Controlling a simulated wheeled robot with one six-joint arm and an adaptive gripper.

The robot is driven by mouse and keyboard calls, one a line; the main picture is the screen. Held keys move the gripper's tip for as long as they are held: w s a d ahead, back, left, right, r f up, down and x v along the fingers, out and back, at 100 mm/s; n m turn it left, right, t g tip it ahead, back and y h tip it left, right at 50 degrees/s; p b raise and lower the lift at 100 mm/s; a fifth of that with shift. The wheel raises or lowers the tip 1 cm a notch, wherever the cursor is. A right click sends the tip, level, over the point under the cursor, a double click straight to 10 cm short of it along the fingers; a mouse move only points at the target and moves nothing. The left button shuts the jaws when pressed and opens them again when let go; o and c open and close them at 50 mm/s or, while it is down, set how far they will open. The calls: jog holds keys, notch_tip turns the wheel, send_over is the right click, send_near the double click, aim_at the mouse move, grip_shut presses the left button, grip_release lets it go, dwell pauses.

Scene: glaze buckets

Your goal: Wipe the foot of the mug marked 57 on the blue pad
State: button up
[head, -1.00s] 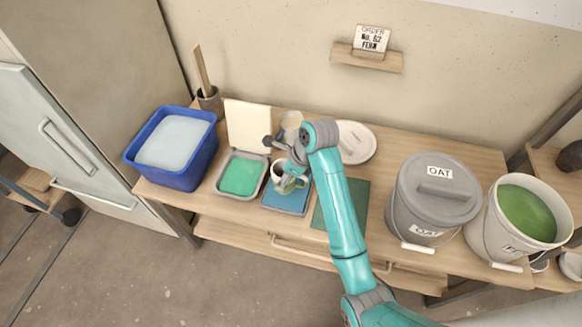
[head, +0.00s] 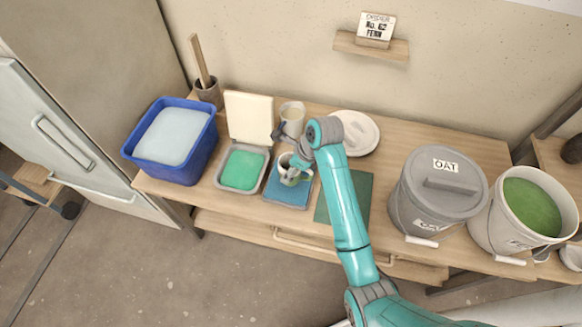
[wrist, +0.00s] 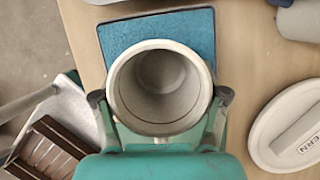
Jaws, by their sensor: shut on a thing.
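The blue pad (head: 283,196) lies under the mug in the head view, and the pad (wrist: 190,28) shows behind the mug in the wrist view. The mug's foot is hidden, so I cannot tell whether it touches the pad.
A second pale vessel (head: 293,114) stands behind my gripper. A tray with a green pad (head: 242,170) and a blue tub (head: 172,140) are to the left. A dark green mat (head: 357,196), a round lid (head: 360,130), the OAT bucket (head: 432,190) and a green-filled bucket (head: 530,207) are to the right.

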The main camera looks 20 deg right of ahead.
aim_at(285, 171)
jog(key=shift+f, duration=0.55)
dwell(0.6)
jog(key=shift+w, duration=0.15)
jog(key=shift+w+d, duration=1)
jog(key=shift+w, duration=0.25)
jog(key=shift+s+a, duration=0.7)
jog(key=shift+s, duration=0.25)
jog(key=shift+s+a, duration=0.65)
jog(key=shift+s, duration=0.3)
jog(key=shift+s+a, duration=0.7)
jog(key=shift+s, duration=0.25)
jog(key=shift+w+d, duration=0.7)
jog(key=shift+w, duration=0.25)
jog(key=shift+w+d, duration=0.65)
jog(key=shift+w, duration=0.3)
jog(key=shift+w+d, duration=0.7)
jog(key=shift+w, duration=0.25)
jog(key=shift+s+a, duration=0.7)
jog(key=shift+s, duration=0.25)
jog(key=shift+s+a, duration=0.65)
jog(key=shift+s, duration=0.25)
jog(key=shift+s+a, duration=0.7)
jog(key=shift+s, duration=0.25)
jog(key=shift+r, duration=3.5)
